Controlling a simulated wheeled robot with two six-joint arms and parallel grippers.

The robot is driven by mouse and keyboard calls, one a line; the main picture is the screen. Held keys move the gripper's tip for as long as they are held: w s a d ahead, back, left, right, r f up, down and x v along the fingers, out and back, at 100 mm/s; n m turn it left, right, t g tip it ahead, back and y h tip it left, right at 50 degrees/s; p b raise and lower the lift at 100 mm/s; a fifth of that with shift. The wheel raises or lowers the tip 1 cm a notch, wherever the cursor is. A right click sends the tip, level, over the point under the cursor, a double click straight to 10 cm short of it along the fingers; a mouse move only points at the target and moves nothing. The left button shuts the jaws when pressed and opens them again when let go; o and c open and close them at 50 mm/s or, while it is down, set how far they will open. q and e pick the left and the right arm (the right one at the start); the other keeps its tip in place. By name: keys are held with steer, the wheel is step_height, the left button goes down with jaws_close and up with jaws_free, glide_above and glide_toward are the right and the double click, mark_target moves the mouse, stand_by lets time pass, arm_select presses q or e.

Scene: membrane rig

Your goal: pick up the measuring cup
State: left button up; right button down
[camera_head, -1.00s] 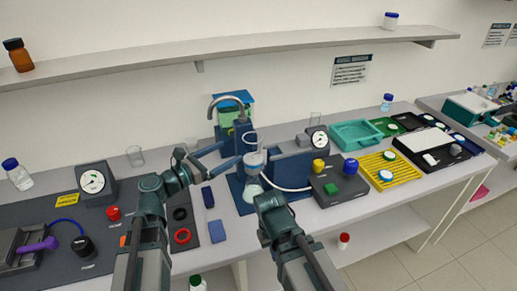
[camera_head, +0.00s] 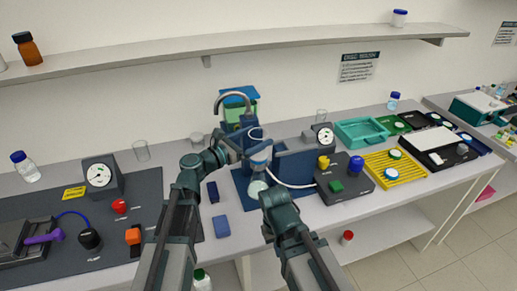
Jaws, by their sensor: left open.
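Several clear vessels could be the measuring cup, and I cannot tell which it is for sure. One clear cup (camera_head: 257,134) stands upright at the top of the blue filter rig in the middle. Other clear beakers stand on the bench at the left (camera_head: 141,150) and behind the gauge (camera_head: 321,116). My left gripper (camera_head: 236,151) is open, just left of the rig's clear cup. I cannot tell whether it touches anything. My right gripper (camera_head: 270,194) is in front of the rig's base, with its fingertips hard to make out.
Another gauge (camera_head: 99,176) stands left.

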mark_target(265, 132)
arm_select(q)
steer(key=x, duration=0.4)
steer(key=shift+d, duration=0.15)
steer(key=c, duration=1.3)
steer(key=shift+r, duration=0.2)
arm_select(e)
steer(key=shift+r, duration=0.2)
